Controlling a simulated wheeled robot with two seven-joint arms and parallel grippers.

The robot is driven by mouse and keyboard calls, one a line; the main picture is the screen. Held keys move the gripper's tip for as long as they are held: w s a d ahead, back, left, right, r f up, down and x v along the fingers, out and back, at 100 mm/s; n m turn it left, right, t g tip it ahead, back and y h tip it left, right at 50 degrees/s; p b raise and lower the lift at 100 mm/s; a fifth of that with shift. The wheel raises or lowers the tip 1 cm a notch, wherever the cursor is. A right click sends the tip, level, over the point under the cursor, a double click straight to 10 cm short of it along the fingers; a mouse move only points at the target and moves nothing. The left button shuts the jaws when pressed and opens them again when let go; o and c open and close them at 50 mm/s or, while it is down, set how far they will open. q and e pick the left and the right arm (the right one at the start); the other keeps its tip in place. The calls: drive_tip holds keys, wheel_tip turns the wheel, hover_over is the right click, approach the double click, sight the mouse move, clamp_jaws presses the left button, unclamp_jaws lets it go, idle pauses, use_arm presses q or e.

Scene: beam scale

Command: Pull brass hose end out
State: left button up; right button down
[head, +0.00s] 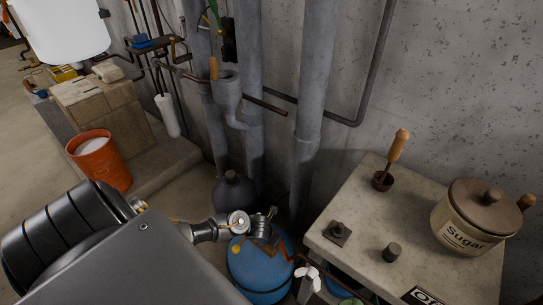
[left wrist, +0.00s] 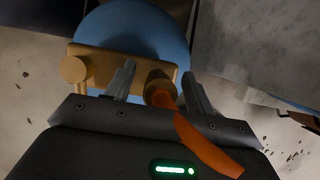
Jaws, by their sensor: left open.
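A blue tank (head: 258,283) stands on the floor beside the table, and its round top shows in the left wrist view (left wrist: 140,25). A brass block (left wrist: 118,63) lies across the tank top with a round knob at its left end. The brass hose end (left wrist: 160,90) sits at the block's right part, with an orange hose (left wrist: 207,150) running from it toward the lower right. My left gripper (left wrist: 160,76) is open, its fingers on either side of the brass hose end. In the head view my left gripper (head: 268,225) is over the tank. My right gripper is not in view.
A stone-topped table (head: 365,222) stands right of the tank, carrying a sugar pot (head: 470,222) and a wooden-handled tool (head: 398,147). Grey pipes (head: 314,80) run up the wall behind. A dark round vessel (head: 234,190) stands behind my gripper. An orange bucket (head: 100,160) is at left.

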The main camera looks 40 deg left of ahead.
use_arm(q)
drive_tip(key=shift+f, duration=0.1)
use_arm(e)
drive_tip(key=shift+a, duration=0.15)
use_arm(q)
drive_tip(key=c, duration=1)
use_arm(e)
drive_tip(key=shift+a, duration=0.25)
use_arm(q)
drive_tip(key=shift+c, duration=0.2)
